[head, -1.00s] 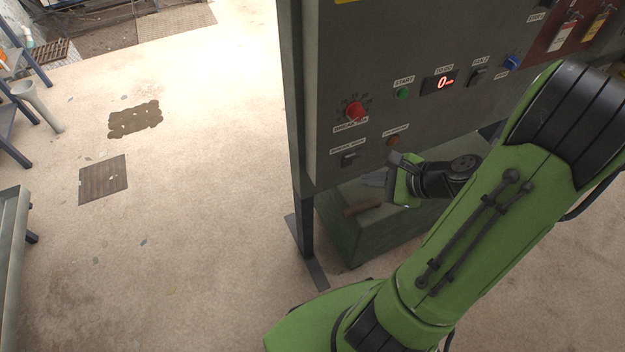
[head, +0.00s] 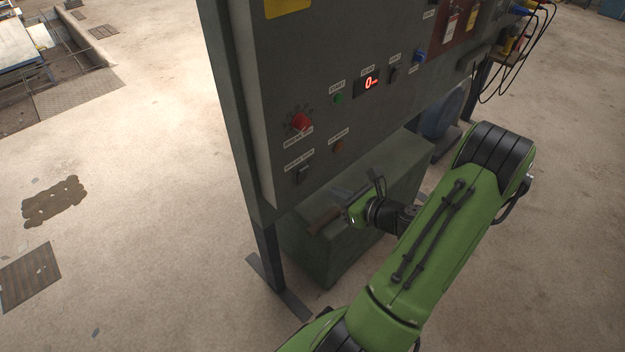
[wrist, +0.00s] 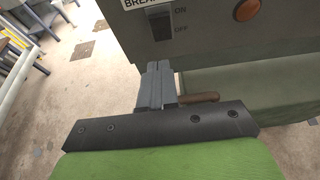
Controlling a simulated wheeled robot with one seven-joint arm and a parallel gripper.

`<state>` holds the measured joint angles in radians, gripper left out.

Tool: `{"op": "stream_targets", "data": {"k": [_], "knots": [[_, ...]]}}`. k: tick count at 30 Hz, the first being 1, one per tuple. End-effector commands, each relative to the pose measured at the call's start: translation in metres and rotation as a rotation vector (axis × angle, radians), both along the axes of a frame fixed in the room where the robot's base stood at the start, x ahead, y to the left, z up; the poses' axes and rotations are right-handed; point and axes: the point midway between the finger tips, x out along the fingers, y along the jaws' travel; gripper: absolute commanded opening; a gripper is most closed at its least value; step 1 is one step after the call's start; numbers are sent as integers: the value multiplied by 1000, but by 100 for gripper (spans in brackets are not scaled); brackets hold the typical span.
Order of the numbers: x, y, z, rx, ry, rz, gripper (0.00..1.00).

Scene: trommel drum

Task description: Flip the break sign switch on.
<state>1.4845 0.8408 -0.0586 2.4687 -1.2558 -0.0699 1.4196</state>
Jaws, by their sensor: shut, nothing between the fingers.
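The break sign switch (head: 303,174) is a small dark rocker low on the left of the grey control panel (head: 330,60), under a white label. In the wrist view the switch (wrist: 159,29) sits at the top, beside the words ON and OFF, with its label cut off by the frame edge. I cannot tell its position for sure. My gripper (head: 340,193) is below and to the right of the switch in the head view, apart from it. In the wrist view the grey fingers (wrist: 156,68) are together and empty, pointing up toward the area just below the switch.
An orange round button (wrist: 247,10) sits right of the switch. A red knob (head: 301,122), a green button (head: 338,98) and a red display (head: 371,83) are higher on the panel. A green box (head: 330,260) with a brown handle-like object (head: 322,221) stands below.

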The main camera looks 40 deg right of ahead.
Motion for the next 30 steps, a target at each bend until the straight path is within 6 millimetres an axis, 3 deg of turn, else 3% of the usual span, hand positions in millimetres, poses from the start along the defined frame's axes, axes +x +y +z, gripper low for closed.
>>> {"op": "stream_targets", "data": {"k": [7,12,17,30], "knots": [[52,3,-22,-3,-1,6,0],[78,3,-9,-6,0,4,0],[87,2,-4,-2,0,0,0],[90,3,2,0,22,3,0]]}}
